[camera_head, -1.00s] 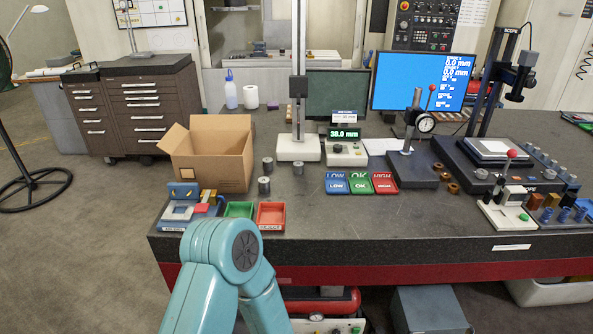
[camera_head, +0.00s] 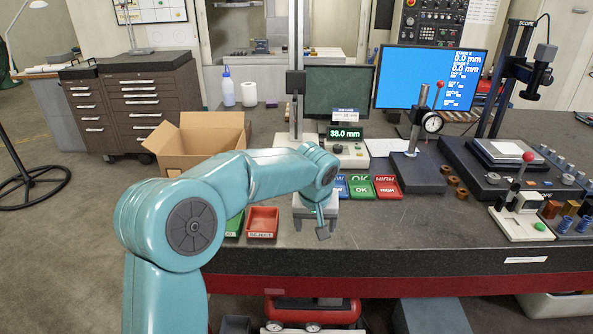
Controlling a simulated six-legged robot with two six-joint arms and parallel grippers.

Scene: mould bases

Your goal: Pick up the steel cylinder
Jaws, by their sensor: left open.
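My left arm reaches in from the lower left, and its left gripper (camera_head: 320,228) hangs over the front part of the dark bench top. The gripper points down and is open, with nothing seen between its fingers. No steel cylinder shows now; the place where small steel cylinders stood is hidden behind my left forearm. My right gripper is not in view.
An open cardboard box (camera_head: 196,150) stands behind my arm. A red tray (camera_head: 263,222) lies left of the gripper. Green OK (camera_head: 361,187) and red HIGH (camera_head: 387,187) plates lie to its right. A dial gauge stand (camera_head: 410,168) is farther right.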

